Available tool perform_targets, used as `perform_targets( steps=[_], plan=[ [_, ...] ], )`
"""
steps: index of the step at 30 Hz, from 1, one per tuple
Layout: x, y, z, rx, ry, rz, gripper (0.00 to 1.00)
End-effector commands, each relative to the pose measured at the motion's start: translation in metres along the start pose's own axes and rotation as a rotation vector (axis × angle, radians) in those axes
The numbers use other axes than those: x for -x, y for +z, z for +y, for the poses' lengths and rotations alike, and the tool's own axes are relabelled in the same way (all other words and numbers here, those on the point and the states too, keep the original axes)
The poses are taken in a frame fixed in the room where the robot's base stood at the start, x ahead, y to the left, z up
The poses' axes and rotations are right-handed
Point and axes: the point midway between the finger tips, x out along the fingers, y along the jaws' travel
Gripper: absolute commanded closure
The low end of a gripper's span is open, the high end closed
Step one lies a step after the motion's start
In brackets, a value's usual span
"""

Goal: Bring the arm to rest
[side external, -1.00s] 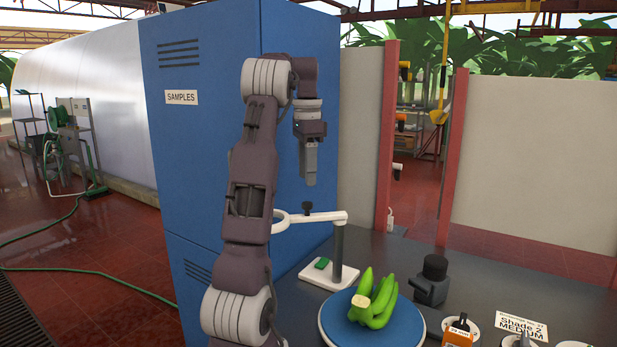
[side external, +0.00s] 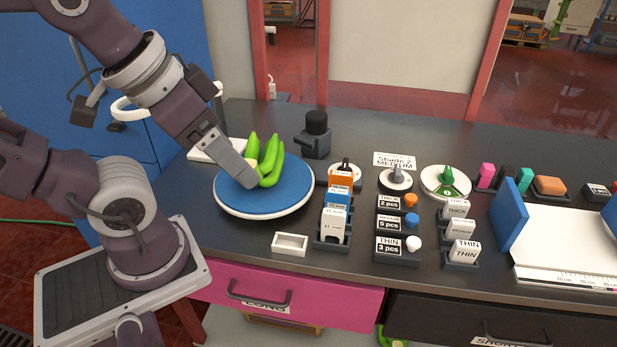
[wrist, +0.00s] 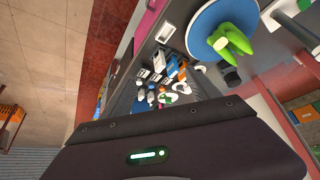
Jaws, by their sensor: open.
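My gripper (side external: 239,175) hangs from my arm at the left of the side view, angled down to the right. Its grey fingers overlap the blue round turntable (side external: 283,197) and the left edge of the green banana bunch (side external: 270,166) in the picture. I cannot tell the gap from this side, but no contact is clear. Nothing shows held in the fingers. The wrist view shows the turntable (wrist: 203,22) and bananas (wrist: 232,40) at upper right, well away from the camera. The fingertips are not visible there.
A white ring stand (side external: 130,107) is behind my gripper. A dark device (side external: 315,140) stands behind the turntable. A pink drawer (side external: 290,296) is below.

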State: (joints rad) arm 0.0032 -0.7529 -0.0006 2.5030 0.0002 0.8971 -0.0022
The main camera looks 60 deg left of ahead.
Motion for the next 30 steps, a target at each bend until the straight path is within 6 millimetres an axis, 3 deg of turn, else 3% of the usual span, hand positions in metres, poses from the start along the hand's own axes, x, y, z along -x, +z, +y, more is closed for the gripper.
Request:
perform_targets(
  steps=[1,3,5,8,10,13,15,18,19,21,24,30],
  plan=[
    [0.000,0.001,0.000,0.001,0.000,0.000,0.18],
    [0.000,0.000,0.000,0.002,0.000,-0.001,0.04],
    [0.002,-0.006,-0.004,0.033,-0.009,-0.006,0.00],
    [0.013,-0.042,-0.035,0.282,-0.080,-0.051,0.00],
    [0.025,-0.079,-0.087,0.611,-0.193,-0.097,0.00],
    [0.044,-0.108,-0.183,1.145,-0.418,-0.139,0.00],
    [0.059,-0.109,-0.246,1.483,-0.593,-0.138,0.00],
    [0.078,-0.095,-0.311,1.849,-0.819,-0.106,0.00],
    [0.083,-0.090,-0.324,1.927,-0.874,-0.093,0.00],
    [0.091,-0.081,-0.344,2.056,-0.968,-0.067,0.00],
    [0.093,-0.072,-0.356,2.129,-1.026,-0.050,0.00],
    [0.063,-0.041,-0.367,2.133,-1.028,-0.054,0.00]
  ],
)
